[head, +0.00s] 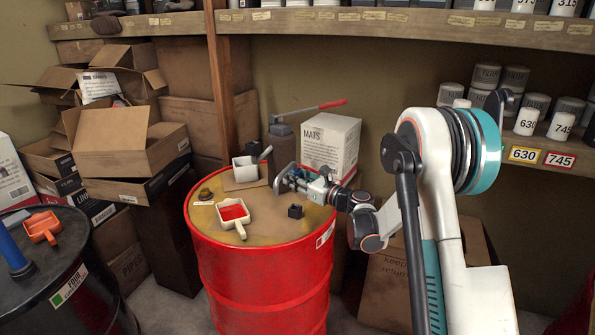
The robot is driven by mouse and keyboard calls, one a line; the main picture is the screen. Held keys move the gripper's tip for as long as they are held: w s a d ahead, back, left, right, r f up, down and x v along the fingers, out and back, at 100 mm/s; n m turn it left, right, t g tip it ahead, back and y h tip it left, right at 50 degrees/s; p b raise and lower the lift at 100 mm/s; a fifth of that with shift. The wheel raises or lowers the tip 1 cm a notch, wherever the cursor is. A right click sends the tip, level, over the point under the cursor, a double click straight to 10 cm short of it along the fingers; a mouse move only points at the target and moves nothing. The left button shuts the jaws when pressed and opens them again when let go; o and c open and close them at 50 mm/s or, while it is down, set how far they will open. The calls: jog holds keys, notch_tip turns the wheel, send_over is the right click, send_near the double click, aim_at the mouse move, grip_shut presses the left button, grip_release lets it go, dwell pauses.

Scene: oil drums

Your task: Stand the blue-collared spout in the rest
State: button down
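My gripper (284,180) is over the right back part of the red drum's (262,268) top, at the end of my arm reaching in from the right. A grey curved piece shows at its tip; I cannot tell whether it is a finger or part of a held spout. Small blue-teal bits show around the gripper, but no blue-collared spout can be picked out clearly.
A grey post with a red-tipped lever (283,150) and a MATS box (332,142) stand behind. A black drum (75,300) holds an orange scoop (42,228).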

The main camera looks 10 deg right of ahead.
jog(key=shift+f+b, duration=0.85)
jog(key=shift+f, duration=1.05)
jog(key=shift+f+b, duration=1.15)
jog(key=shift+b, duration=0.1)
jog(key=shift+f+b, duration=0.4)
jog(key=shift+f, duration=1.05)
dwell(2.7)
jog(key=c, duration=1.2)
grip_release()
